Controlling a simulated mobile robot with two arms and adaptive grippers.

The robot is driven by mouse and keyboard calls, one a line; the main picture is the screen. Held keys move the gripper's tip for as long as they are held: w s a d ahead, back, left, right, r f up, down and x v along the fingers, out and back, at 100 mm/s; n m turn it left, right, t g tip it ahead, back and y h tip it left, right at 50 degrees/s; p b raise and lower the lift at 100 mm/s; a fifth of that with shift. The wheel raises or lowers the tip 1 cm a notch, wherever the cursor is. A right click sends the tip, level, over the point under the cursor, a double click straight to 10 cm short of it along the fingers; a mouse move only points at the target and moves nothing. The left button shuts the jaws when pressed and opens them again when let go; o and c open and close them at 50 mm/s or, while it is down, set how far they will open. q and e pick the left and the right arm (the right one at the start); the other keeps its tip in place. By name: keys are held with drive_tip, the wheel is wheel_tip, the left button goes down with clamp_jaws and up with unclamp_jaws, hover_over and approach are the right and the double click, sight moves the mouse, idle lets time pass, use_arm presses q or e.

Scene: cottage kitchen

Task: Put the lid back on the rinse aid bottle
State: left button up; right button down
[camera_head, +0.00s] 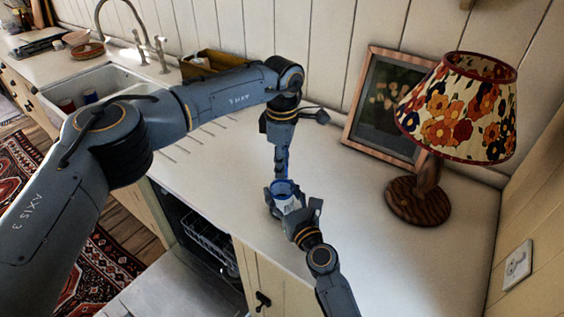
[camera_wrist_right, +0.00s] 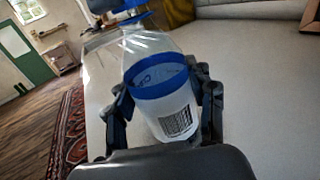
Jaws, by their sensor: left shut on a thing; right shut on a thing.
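The rinse aid bottle (camera_head: 289,203) is pale and translucent with a blue band. It stands above or on the counter, between the fingers of my right gripper (camera_head: 294,211). In the right wrist view the bottle (camera_wrist_right: 165,108) shows a barcode low on its front, with a dark finger on each side. My left gripper (camera_head: 281,170) points down, shut, just above the bottle. A blue piece (camera_wrist_right: 129,19) shows over the bottle at the top of the right wrist view; it may be the lid or part of my left gripper. Whether the lid touches the bottle's neck is hidden.
A lamp with a floral shade (camera_head: 459,107) and a picture frame (camera_head: 385,105) stand to the right on the counter (camera_head: 400,262). A sink (camera_head: 85,90) is at the left. Below the counter's front edge is an open dishwasher (camera_head: 205,243).

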use_arm(q)
drive_tip(key=m, duration=1)
drive_tip(key=shift+m, duration=0.3)
drive_tip(key=m, duration=1.2)
drive_tip(key=shift+a, duration=0.1)
drive_tip(key=o, duration=0.7)
drive_tip(key=shift+r, duration=2.25)
